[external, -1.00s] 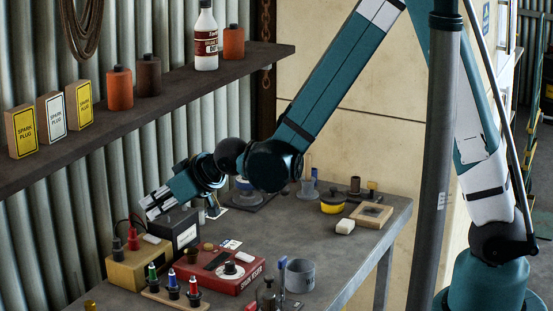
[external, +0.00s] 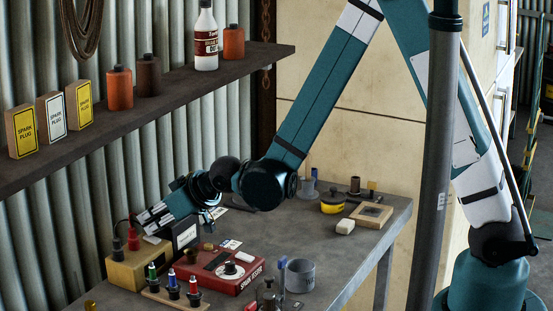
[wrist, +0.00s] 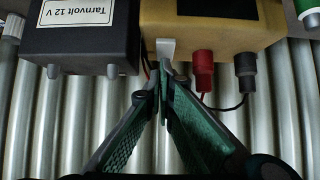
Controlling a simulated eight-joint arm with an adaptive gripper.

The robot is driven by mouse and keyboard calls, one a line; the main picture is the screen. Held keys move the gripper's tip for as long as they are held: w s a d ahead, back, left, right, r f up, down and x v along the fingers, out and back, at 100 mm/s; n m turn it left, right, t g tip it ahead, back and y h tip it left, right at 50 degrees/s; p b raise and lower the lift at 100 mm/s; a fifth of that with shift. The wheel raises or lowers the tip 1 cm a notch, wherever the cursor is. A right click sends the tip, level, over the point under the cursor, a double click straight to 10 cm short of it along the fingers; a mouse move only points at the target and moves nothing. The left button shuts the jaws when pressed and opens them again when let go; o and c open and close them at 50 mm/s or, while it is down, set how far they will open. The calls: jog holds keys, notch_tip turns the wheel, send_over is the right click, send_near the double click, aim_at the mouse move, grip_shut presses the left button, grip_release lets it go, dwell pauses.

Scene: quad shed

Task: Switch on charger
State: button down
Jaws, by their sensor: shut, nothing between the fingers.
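The charger, a yellow box (external: 150,271) with a red and a black terminal, stands at the back left of the bench by the corrugated wall. It also shows at the top of the wrist view (wrist: 205,24). A pale lever (wrist: 166,46) sticks out at its edge beside the dark battery. My gripper (wrist: 165,76) is shut and empty, its fingertips pressed together just below the lever in that view. Whether they touch it I cannot tell. In the external view my gripper (external: 145,221) is over the back of the charger, partly in front of the battery.
The dark battery (wrist: 78,30), marked Tarnvolt 12 V, stands right beside the charger. A shelf (external: 150,110) runs above. The bench's middle is clear.

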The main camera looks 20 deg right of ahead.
jog(key=shift+w+a+f, duration=0.1)
jog(key=shift+w+f, duration=0.05)
jog(key=shift+f, duration=0.1)
jog(key=shift+s, duration=0.2)
dwell(0.4)
jog(key=shift+s+d+b, duration=0.3)
jog(key=shift+s+d, duration=0.05)
jog(key=shift+d, duration=0.2)
jog(key=shift+r, duration=0.1)
